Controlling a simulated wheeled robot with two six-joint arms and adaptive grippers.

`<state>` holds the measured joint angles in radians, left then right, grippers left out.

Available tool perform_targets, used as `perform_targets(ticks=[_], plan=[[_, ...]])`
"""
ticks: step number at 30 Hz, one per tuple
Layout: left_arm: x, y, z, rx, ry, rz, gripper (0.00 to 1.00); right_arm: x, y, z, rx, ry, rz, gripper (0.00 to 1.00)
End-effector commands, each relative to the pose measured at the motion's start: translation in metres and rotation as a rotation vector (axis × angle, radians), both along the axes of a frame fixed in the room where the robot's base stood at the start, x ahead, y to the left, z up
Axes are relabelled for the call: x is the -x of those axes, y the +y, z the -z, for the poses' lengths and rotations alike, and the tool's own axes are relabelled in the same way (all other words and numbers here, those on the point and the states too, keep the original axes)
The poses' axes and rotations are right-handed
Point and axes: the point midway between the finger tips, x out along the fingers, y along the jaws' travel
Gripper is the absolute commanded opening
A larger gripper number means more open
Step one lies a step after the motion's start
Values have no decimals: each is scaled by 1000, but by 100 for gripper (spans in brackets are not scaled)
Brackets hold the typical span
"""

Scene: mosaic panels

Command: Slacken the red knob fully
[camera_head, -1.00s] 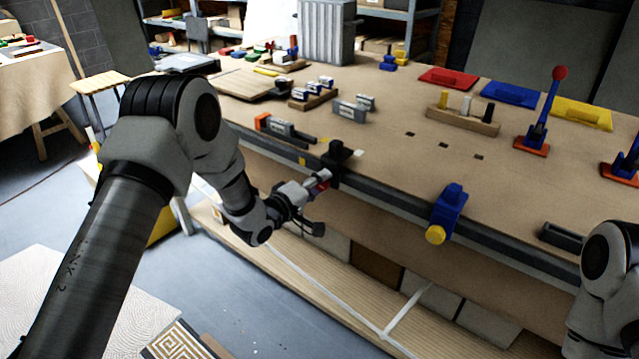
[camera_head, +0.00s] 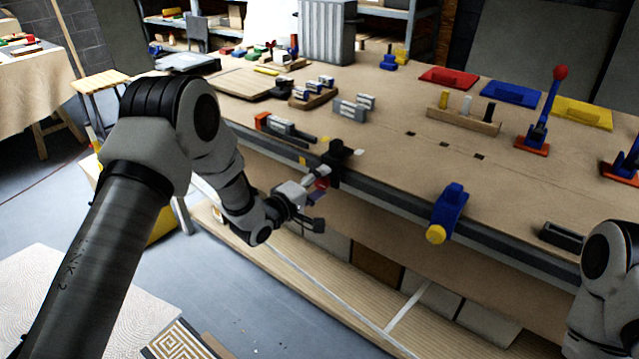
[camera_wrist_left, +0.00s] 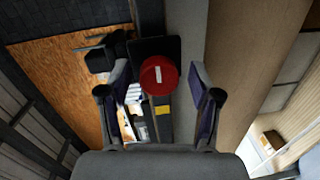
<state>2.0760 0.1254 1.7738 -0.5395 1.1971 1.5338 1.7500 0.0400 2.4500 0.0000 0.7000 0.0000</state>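The red knob (camera_head: 322,184) sticks out from the black clamp (camera_head: 336,162) at the workbench's front edge. In the left wrist view the round red knob (camera_wrist_left: 158,75) faces the camera in front of the black clamp plate (camera_wrist_left: 170,48). My left gripper (camera_head: 314,208) is at the knob. In the left wrist view its two fingers (camera_wrist_left: 158,88) stand wide apart, one on each side of the knob, with gaps between; they do not grip it. My right gripper is out of view; only part of that arm shows at the right edge.
A blue clamp with a yellow knob (camera_head: 436,234) is on the same bench edge to the right. Small blocks (camera_head: 285,128) lie on the bench behind the black clamp. A lower shelf (camera_head: 310,275) runs beneath the bench. The floor at the left is partly clear.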

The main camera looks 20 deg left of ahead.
Motion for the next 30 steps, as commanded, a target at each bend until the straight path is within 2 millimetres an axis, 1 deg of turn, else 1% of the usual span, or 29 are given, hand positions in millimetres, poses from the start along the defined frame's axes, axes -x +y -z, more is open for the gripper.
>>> perform_targets(ticks=[6,9,11,14,18,21,25,30], plan=[[0,0,-1,0,-2,0,64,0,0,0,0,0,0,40],[6,4,-2,1,-1,-2,64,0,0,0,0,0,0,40],[15,7,-2,1,1,-2,64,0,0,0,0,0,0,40],[36,17,-4,3,1,-3,64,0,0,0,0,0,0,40],[70,31,-7,7,1,-3,64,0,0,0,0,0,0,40],[91,39,-9,5,1,-3,64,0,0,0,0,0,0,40],[107,46,-10,2,0,-2,64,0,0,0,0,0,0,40],[110,47,-10,0,-1,0,64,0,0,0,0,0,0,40]])
